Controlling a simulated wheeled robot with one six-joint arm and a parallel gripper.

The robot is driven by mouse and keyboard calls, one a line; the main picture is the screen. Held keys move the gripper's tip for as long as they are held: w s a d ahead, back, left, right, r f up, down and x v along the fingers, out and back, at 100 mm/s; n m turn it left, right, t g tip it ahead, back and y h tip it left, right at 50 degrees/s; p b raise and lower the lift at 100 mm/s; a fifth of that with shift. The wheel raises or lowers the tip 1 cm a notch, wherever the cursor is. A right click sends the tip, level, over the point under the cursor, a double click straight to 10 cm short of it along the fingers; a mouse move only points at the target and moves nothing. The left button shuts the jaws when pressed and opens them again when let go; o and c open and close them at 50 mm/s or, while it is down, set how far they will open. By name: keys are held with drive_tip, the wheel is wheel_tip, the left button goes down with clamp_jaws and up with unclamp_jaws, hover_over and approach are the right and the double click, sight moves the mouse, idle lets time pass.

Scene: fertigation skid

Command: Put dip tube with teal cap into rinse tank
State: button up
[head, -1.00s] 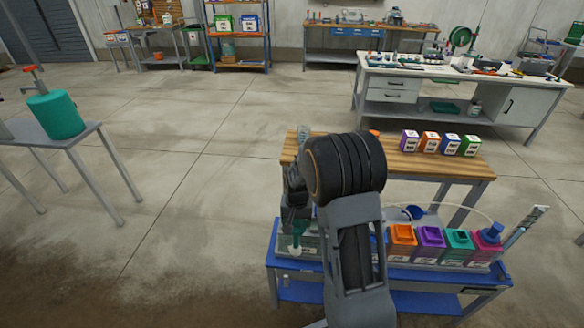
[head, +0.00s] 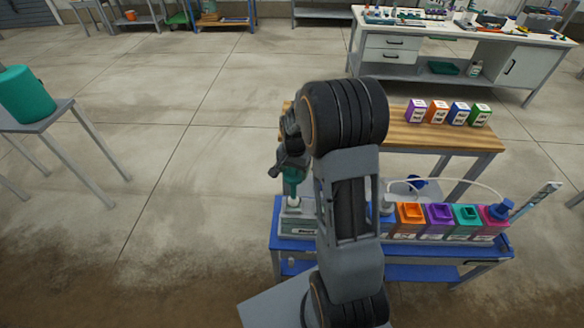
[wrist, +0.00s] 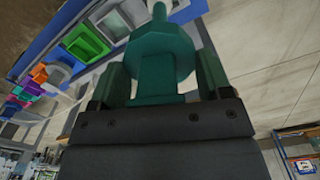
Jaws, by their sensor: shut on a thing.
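My gripper (head: 290,170) is shut on the teal cap of the dip tube (head: 293,187). In the wrist view the teal cap (wrist: 160,55) sits between both fingers of my gripper (wrist: 162,82), with the white tube (wrist: 158,9) pointing away from it. In the head view the tube hangs down over a pale box-shaped tank with a label (head: 298,228), at the left end of the blue skid; its label is too small to read surely. I cannot tell whether the tube's lower end is inside its opening. My arm hides the skid's middle.
Orange (head: 411,215), purple (head: 438,216), teal (head: 466,216) and magenta (head: 492,217) containers stand right on the skid (head: 400,249). A wooden bench (head: 400,133) behind holds several small boxes. A teal drum (head: 25,95) stands on a table at left; floor between is clear.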

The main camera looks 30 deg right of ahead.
sight(294, 197)
drive_tip(key=shift+f+b, duration=5.45)
drive_tip(key=shift+f, duration=2.25)
drive_tip(key=o, duration=1.3)
drive_tip(key=shift+c, duration=0.2)
drive_tip(key=shift+r, duration=0.1)
wheel_tip(294, 197, up, 14)
drive_tip(key=shift+f+p, duration=0.2)
drive_tip(key=shift+p, duration=0.5)
